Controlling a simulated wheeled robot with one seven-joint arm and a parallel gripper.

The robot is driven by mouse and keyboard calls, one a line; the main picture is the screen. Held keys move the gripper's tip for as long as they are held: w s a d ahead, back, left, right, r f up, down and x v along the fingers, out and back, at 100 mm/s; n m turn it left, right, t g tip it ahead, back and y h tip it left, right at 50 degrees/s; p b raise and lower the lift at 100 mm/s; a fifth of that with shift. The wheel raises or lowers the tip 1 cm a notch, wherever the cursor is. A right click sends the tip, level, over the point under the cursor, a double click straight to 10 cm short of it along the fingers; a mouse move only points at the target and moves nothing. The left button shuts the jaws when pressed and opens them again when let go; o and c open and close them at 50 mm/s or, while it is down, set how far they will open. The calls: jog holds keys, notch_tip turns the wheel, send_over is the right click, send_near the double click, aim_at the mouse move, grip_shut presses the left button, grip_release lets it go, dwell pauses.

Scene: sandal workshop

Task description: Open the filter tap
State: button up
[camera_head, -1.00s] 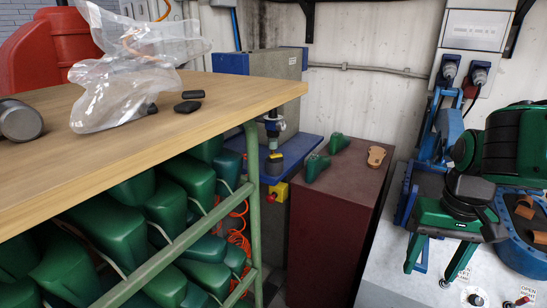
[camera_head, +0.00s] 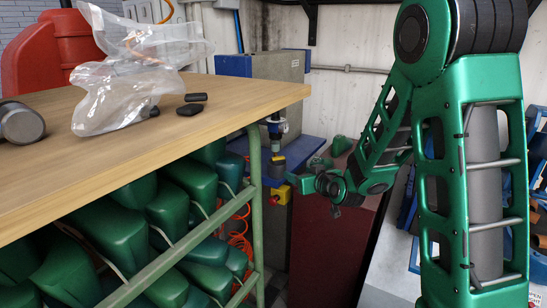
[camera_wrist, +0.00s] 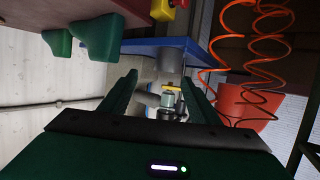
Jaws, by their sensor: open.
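The filter unit (camera_head: 275,128), with a pale body and dark parts, hangs at the grey cabinet just beyond the bench corner. In the wrist view the filter unit (camera_wrist: 172,101) shows a yellow band and a clear section, in line with the gap between my fingers. My gripper (camera_wrist: 160,80) is open and empty there, its two dark green fingers apart. In the head view my gripper (camera_head: 293,181) is low and right of the filter, near the blue ledge. I cannot tell which part of the unit is the tap. No contact shows.
The wooden bench (camera_head: 230,93) with its green frame (camera_head: 254,160) stands left of my gripper. A blue ledge (camera_head: 300,152) and a yellow box with a red button (camera_head: 280,195) are close by. Orange coiled hose (camera_wrist: 262,45) hangs near. A dark red cabinet (camera_head: 325,250) stands right.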

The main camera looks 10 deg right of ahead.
aim_at(276, 156)
jog(key=shift+w+a+r+t, duration=0.15)
jog(key=shift+w+a+t, duration=0.65)
jog(key=shift+w, duration=1.6)
jog(key=shift+w+a+r+t, duration=0.15)
jog(key=shift+w+a+t, duration=0.6)
jog(key=shift+w, duration=1.65)
jog(key=shift+w+a+r+t, duration=0.15)
jog(key=shift+w+a+t, duration=0.3)
jog(key=shift+w+a, duration=1.3)
jog(key=shift+w+d, duration=0.65)
